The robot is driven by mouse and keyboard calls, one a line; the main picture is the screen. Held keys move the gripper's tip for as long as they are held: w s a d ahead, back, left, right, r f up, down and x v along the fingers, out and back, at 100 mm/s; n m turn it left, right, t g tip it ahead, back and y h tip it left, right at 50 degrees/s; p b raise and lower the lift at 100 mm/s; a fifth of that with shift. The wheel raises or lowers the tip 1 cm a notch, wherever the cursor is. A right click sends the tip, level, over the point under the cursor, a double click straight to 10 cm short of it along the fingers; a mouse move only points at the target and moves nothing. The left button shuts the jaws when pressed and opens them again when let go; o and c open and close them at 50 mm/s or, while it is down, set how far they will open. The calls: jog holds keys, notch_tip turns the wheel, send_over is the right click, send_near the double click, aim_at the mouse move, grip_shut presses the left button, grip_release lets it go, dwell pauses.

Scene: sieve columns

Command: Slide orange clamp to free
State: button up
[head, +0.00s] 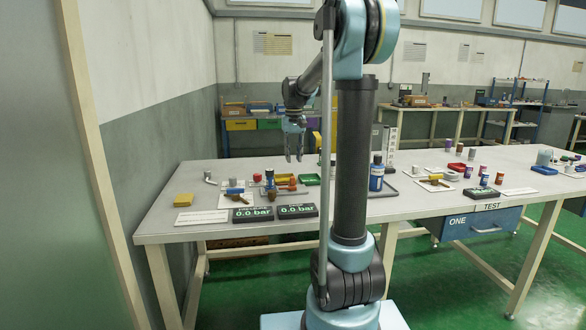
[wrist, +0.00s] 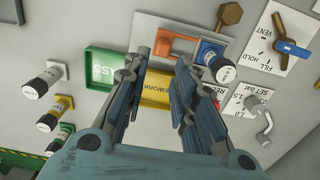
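The orange clamp (wrist: 162,44) shows in the wrist view as a bent frame near the top centre, partly behind my fingers. A blue-and-white cylinder (wrist: 217,64) stands close to its right side. In the head view, a small orange-red shape (head: 285,182) beside a blue cylinder (head: 270,178) looks like the clamp area. My gripper (wrist: 161,58) is open, its two fingers apart, with nothing held between them. In the head view my gripper (head: 294,158) hangs fingers down above the bench, apart from the clamp.
A green PASS tray (wrist: 97,68) and a yellow REWORK tray (wrist: 155,101) lie near the fingers. A blue-handled valve (wrist: 291,47), a brown knob (wrist: 229,15) and a grey cranked tap (wrist: 262,118) are at right. Several capped vials stand at left. Two pressure displays (head: 297,211) line the bench front.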

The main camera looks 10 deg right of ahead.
jog(key=shift+r, duration=1.05)
jog(key=s+d+f+t, duration=0.1)
jog(key=s+f, duration=0.2)
jog(key=s, duration=0.6)
jog(key=s+d+f, duration=0.2)
jog(key=s+f, duration=0.2)
jog(key=s, duration=0.6)
jog(key=s+d+f+t, duration=0.1)
jog(key=s+f, duration=0.2)
jog(key=s, duration=0.6)
jog(key=s+f, duration=0.9)
jog(key=shift+d+f, duration=0.25)
jog(key=shift+f, duration=0.05)
